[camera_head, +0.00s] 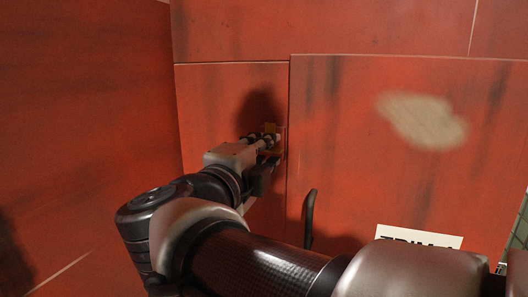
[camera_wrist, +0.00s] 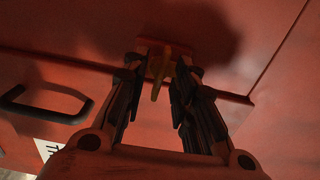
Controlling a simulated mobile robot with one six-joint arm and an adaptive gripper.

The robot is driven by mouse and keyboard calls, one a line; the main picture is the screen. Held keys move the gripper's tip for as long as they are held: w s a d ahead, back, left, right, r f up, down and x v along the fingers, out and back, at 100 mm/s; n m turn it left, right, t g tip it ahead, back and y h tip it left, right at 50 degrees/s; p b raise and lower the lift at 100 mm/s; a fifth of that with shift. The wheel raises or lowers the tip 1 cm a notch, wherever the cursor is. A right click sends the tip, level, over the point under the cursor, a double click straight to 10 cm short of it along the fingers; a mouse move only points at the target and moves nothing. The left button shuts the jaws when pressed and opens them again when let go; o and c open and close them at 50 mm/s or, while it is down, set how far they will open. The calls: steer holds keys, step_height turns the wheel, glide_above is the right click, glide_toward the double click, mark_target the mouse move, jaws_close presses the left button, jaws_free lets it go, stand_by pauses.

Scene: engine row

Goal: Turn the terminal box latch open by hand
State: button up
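The terminal box is a red, streaked metal box with a door panel (camera_head: 350,110) on the right side of the head view. The latch (camera_wrist: 158,72) is a small orange-brown piece on a reddish plate, set across the door's edge seam. In the head view the latch (camera_head: 271,129) is mostly hidden by my gripper. My gripper (camera_wrist: 155,78) reaches to the latch with its two dark fingers apart, one on each side of it. I cannot tell whether either finger touches the latch.
A dark curved handle (camera_head: 310,217) stands out from the door, right of my gripper; it also shows in the wrist view (camera_wrist: 45,105). A white label (camera_head: 418,238) with dark lettering is low on the door. A red wall (camera_head: 85,110) stands close on the left.

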steer(key=v, duration=1.2)
steer(key=shift+w, duration=0.1)
